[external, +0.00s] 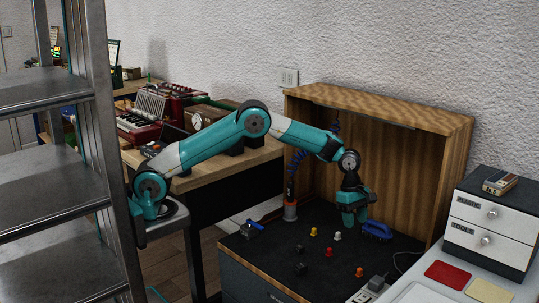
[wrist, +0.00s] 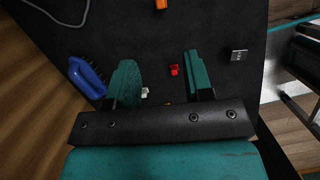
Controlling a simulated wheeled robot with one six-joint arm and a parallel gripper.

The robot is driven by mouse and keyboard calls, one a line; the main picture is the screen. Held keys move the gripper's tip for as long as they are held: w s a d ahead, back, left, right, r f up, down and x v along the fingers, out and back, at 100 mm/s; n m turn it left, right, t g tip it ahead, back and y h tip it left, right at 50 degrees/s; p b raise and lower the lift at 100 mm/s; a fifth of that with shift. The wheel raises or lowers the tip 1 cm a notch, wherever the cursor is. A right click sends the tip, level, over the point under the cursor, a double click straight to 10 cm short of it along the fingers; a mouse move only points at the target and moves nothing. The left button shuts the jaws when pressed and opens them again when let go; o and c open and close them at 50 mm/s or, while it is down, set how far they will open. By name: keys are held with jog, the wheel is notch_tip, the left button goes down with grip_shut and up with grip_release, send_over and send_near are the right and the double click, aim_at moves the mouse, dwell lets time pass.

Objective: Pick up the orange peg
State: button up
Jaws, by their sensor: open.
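An orange peg (external: 359,272) stands on the dark work surface near its front right in the external view. It also shows at the top edge of the wrist view (wrist: 161,4), partly cut off. My gripper (external: 352,223) hangs pointing down over the surface, behind the orange peg and near a blue brush. In the wrist view, my gripper (wrist: 161,68) has its two fingers wide apart with nothing held between them. A red peg (wrist: 174,70) shows below, in the gap between the fingers; the orange peg lies beyond the fingertips.
The red peg (external: 328,252), a yellow peg (external: 314,231) and a white peg (external: 337,236) stand nearby. The blue brush (external: 376,230) lies right of my gripper. Small dark blocks (external: 301,268) lie left. A wooden hood (external: 380,105) encloses the back and right. A white drawer unit (external: 490,222) stands right.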

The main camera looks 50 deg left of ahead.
aim_at(360, 269)
jog(key=b+x, duration=0.5)
jog(key=x, duration=1.2)
jog(key=shift+s+f, duration=0.1)
jog(key=shift+f, duration=0.1)
jog(key=shift+r, duration=0.1)
grip_shut()
